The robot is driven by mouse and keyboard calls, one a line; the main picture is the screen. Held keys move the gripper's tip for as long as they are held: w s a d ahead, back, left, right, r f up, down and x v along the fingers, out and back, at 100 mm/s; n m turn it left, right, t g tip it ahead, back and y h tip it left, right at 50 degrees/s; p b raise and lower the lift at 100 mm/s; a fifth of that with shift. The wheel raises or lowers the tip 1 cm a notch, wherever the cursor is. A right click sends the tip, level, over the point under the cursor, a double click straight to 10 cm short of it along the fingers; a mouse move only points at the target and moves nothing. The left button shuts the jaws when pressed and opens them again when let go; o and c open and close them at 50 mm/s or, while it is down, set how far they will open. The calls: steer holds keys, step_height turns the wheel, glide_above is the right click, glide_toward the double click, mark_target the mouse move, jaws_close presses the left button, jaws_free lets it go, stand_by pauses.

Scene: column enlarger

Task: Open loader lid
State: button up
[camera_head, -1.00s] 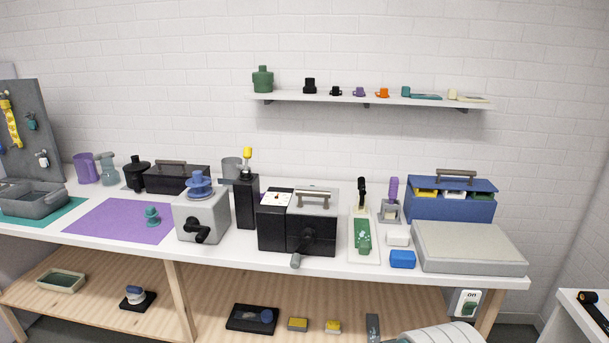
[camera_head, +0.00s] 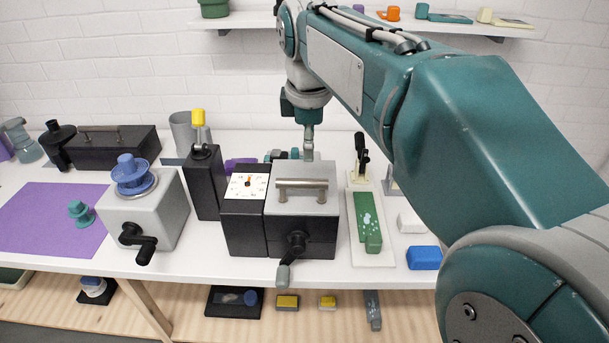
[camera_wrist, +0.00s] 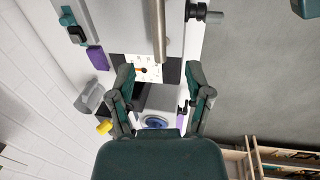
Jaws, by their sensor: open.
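The loader is a black box (camera_head: 318,246) with a grey lid (camera_head: 325,203) on top, which lies shut. A metal bar handle (camera_head: 302,184) is fixed across the lid, and a black crank (camera_head: 297,243) sticks out in front. My gripper (camera_wrist: 160,68) is open and empty in the wrist view, with one finger on each side of the line of the bar handle (camera_wrist: 158,30). I cannot tell how far the fingers are from the handle. In the head view my arm reaches over from the right and its end comes down behind the lid; the fingers are not clear there.
A timer with a white dial (camera_head: 247,187) stands against the loader's left side. Further left are a black post with a yellow knob (camera_head: 198,118) and a grey box (camera_head: 150,213) with a crank. A green-topped tool (camera_head: 368,220) and a blue block (camera_head: 424,258) lie to the right.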

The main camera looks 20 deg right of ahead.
mark_target(306, 180)
steer(key=f, duration=0.3)
steer(key=w+f, duration=0.1)
steer(key=f, duration=0.2)
steer(key=w+f, duration=0.1)
steer(key=f, duration=0.2)
steer(key=shift+w+d+f, duration=0.15)
steer(key=shift+w+f, duration=0.1)
steer(key=shift+f, duration=0.5)
jaws_close()
